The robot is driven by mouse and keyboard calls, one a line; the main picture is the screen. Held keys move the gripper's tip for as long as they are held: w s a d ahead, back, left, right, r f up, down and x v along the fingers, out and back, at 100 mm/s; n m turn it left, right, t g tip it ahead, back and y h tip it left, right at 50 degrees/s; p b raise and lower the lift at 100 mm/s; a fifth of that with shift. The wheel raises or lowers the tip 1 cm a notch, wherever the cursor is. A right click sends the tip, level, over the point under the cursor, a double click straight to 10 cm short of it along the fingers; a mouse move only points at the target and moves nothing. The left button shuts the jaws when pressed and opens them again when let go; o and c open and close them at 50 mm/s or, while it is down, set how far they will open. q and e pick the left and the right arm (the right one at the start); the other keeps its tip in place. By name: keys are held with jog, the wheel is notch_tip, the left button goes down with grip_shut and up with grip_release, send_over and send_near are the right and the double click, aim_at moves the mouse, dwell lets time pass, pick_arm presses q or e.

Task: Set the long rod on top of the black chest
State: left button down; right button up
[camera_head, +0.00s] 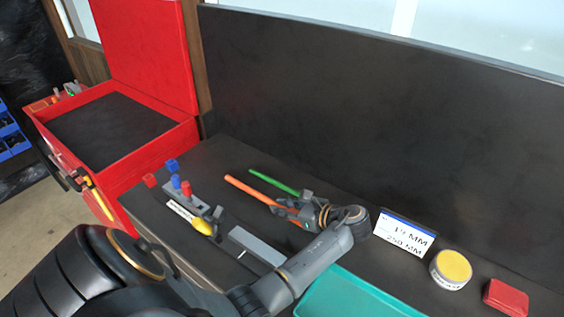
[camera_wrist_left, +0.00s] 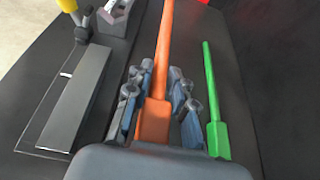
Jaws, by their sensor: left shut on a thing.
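An orange rod (camera_head: 246,190) with a flat, wider handle is held by my left gripper (camera_head: 290,207). In the left wrist view, the orange rod (camera_wrist_left: 164,40) runs up between the fingers, which are shut on its handle. I cannot tell whether it is clear of the dark worktop. A green rod (camera_head: 272,181) lies beside it and looks shorter; in the left wrist view the green rod (camera_wrist_left: 212,95) is right of the fingers and apart from them. No chest is plainly black: a red chest (camera_head: 170,148) with a black inner top stands at the left, lid raised. My right gripper is not in view.
A grey bar (camera_head: 257,247), a yellow-tipped tool (camera_head: 203,226) and a rack with red and blue pieces lie left of my gripper. A teal tray (camera_head: 355,298), a sign (camera_head: 403,236), a round tin (camera_head: 450,270) and a red box (camera_head: 506,297) are right. A dark panel stands behind.

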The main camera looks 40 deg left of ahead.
pick_arm(q)
jog(key=b, duration=0.1)
send_over(281, 220)
jog(key=f, duration=0.4)
jog(key=shift+s+d+f, duration=0.15)
jog(key=shift+s+d, duration=0.15)
jog(key=shift+d, duration=0.05)
jog(key=shift+w+a+f, duration=0.15)
jog(key=shift+a+f, duration=0.05)
jog(key=f+b, duration=0.2)
jog(key=b, duration=0.1)
jog(key=f+b, duration=0.1)
jog(key=b, duration=0.1)
jog(key=shift+w+a+f, duration=0.15)
jog(key=shift+a+f, duration=0.15)
jog(key=shift+f, duration=0.1)
jog(key=shift+b, duration=0.35)
jog(key=shift+r, duration=0.1)
jog(key=c, duration=1.1)
grip_release()
jog(key=shift+c, duration=0.2)
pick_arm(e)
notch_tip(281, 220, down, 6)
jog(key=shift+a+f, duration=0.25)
